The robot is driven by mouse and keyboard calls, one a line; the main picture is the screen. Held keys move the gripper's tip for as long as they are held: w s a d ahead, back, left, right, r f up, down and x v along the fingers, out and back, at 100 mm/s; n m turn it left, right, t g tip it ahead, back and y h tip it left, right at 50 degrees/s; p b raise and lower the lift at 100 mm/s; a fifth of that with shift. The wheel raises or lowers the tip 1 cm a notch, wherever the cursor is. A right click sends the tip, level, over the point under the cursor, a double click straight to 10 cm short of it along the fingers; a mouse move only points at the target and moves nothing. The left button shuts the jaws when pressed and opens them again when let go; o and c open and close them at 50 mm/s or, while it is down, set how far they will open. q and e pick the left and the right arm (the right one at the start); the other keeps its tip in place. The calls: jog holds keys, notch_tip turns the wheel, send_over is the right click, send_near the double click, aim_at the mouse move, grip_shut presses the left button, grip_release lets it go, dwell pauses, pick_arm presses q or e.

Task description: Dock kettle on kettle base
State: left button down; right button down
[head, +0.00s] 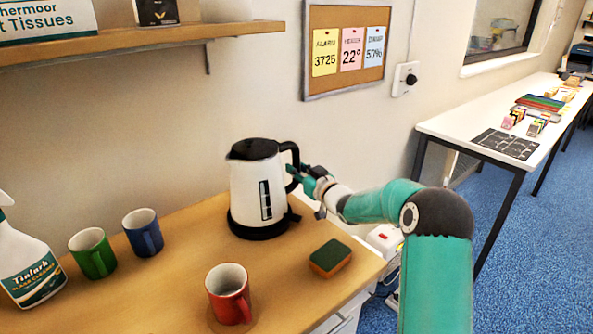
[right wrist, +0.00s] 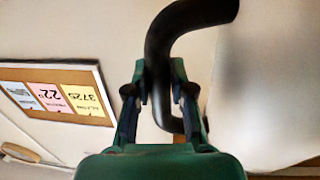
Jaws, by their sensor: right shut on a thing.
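The white kettle (head: 246,196) with a black lid and black handle stands upright on the wooden counter, at the middle of the head view. Its black kettle base (head: 258,231) shows directly under it, and I see no clear gap between them. Whether it is fully seated I cannot tell. My right gripper (head: 292,175) comes from the right and is shut on the kettle's handle. In the right wrist view the fingers (right wrist: 160,95) lie on both sides of the black handle (right wrist: 165,50), with the pale kettle body (right wrist: 268,90) to the right. My left gripper is not in view.
A green mug (head: 92,253), a blue mug (head: 143,233) and a spray bottle (head: 30,265) stand at left. A red mug (head: 229,295) is in front, and a sponge (head: 330,258) lies right of it near the counter's edge. A shelf (head: 140,40) hangs above left.

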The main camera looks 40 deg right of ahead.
dwell(0.3)
jog(key=c, duration=1.3)
grip_release()
jog(key=shift+f, duration=0.1)
jog(key=shift+f+b, duration=0.3)
jog(key=shift+f, duration=0.05)
jog(key=shift+s+a+r+b, duration=0.1)
jog(key=shift+s+a+b, duration=0.4)
jog(key=shift+s, duration=1.35)
jog(key=shift+s+a+r+b, duration=0.1)
jog(key=shift+s+a+b, duration=0.15)
jog(key=shift+s+b, duration=1.05)
jog(key=shift+s+a+b, duration=0.1)
jog(key=shift+s+a, duration=0.25)
jog(key=shift+s, duration=2)
